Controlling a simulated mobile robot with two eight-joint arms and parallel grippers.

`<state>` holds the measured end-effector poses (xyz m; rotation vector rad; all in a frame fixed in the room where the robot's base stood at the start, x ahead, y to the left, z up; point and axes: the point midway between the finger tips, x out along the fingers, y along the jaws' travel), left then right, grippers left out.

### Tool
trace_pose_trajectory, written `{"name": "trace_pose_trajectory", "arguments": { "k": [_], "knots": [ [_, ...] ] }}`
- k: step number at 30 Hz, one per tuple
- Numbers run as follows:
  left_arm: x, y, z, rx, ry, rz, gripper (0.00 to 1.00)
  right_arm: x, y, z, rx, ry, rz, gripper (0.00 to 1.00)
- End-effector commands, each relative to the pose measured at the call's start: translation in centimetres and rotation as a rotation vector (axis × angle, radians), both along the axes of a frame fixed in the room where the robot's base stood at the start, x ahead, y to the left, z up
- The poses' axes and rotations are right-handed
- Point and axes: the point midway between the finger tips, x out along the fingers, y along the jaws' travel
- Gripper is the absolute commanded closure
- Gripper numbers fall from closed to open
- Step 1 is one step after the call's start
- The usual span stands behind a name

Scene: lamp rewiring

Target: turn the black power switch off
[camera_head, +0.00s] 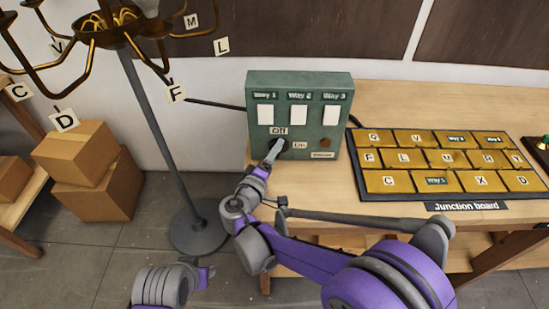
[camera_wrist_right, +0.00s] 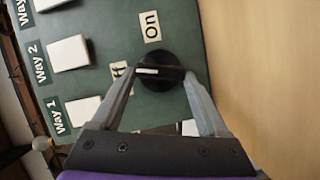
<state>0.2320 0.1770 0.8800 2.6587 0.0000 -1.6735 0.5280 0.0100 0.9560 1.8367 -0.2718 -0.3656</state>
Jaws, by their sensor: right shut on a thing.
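The black power switch (camera_head: 284,145) is a round knob low on the green switch box (camera_head: 340,88). In the right wrist view the switch (camera_wrist_right: 160,80) has a raised bar with a white mark at its left end, facing the partly hidden Off label (camera_wrist_right: 121,74). The On label (camera_wrist_right: 150,26) is above the knob. My right gripper (camera_head: 274,150) is shut on the bar, with one finger on each side. Part of my left arm shows at the bottom left of the head view; its fingers cannot be made out.
White rocker switches (camera_head: 298,115) sit in a row above the knob. The junction board (camera_head: 450,162) lies to the right on the wooden table (camera_head: 400,97). A brass lamp (camera_head: 110,30) with letter tags stands left, its grey pole (camera_head: 155,120) near my arm. Cardboard boxes (camera_head: 85,155) are farther left.

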Motion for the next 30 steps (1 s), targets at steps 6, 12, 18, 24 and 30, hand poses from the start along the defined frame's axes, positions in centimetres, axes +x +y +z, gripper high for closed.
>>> {"name": "trace_pose_trajectory", "arguments": {
  "k": [6, 12, 18, 24, 30],
  "knots": [
    [-0.3, 0.0, -1.5, 0.000, 0.005, 0.000, 0.50, 0.0, 0.1, -0.4, -0.157, 0.000, 0.000, 0.78],
    [-0.4, 0.0, -2.2, 0.000, 0.008, 0.000, 0.50, 0.0, 0.1, -0.5, -0.250, 0.001, 0.000, 0.78],
    [-0.4, 0.0, -2.6, 0.000, 0.009, 0.000, 0.50, 0.0, 0.1, -0.5, -0.296, 0.001, 0.000, 0.78],
    [-0.4, 0.0, -2.6, 0.000, 0.009, 0.000, 0.50, 0.0, 0.0, -0.4, -0.309, 0.001, 0.000, 0.78],
    [-0.4, 0.0, -2.6, 0.000, 0.009, 0.000, 0.50, 0.0, 0.0, -0.4, -0.310, 0.001, 0.000, 0.78]
  ]
}}
